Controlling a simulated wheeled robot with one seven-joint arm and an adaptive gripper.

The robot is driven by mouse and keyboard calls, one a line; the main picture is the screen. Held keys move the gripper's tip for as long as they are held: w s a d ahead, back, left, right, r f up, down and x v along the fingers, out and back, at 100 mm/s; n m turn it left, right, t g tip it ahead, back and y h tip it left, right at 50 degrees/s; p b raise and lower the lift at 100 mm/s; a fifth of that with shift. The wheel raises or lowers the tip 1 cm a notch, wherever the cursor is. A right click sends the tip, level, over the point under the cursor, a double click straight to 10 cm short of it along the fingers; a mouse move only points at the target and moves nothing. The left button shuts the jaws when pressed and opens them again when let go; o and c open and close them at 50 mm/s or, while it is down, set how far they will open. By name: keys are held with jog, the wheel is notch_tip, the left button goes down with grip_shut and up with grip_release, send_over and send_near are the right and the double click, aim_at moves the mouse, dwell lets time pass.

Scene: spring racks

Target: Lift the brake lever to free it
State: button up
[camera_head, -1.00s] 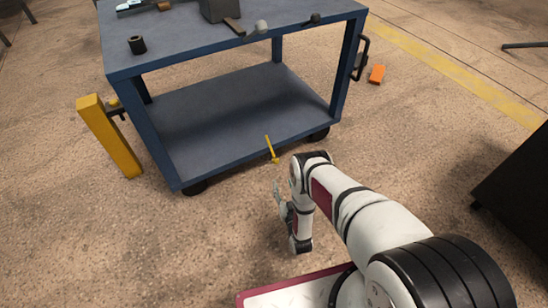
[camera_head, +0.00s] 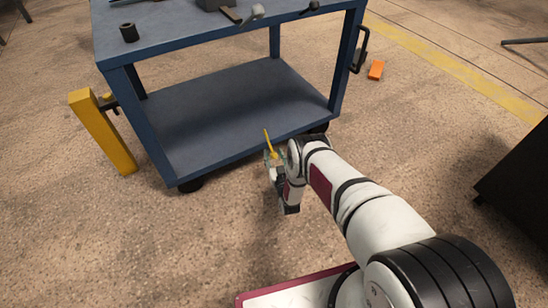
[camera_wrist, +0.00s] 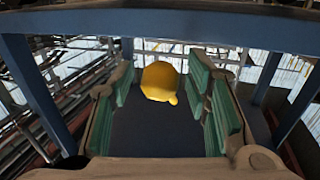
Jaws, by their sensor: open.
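The yellow brake lever (camera_head: 269,142) stands out at the front edge of the blue cart's lower shelf, tilted a little. My gripper (camera_head: 273,158) is at the lever, in front of the cart. In the wrist view the rounded yellow end of the lever (camera_wrist: 160,81) shows between the green-padded fingers of my gripper (camera_wrist: 165,100). The fingers are open, with a gap visible on both sides of the yellow end. The lever's lower part is partly hidden by my gripper in the head view.
The blue cart (camera_head: 225,112) stands on casters. A yellow post (camera_head: 104,133) is at its left corner, close to it. A black handle (camera_head: 360,50) is on its right side, and an orange block (camera_head: 376,70) lies on the floor. A dark box (camera_head: 520,185) is at the right.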

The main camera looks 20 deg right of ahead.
grip_shut()
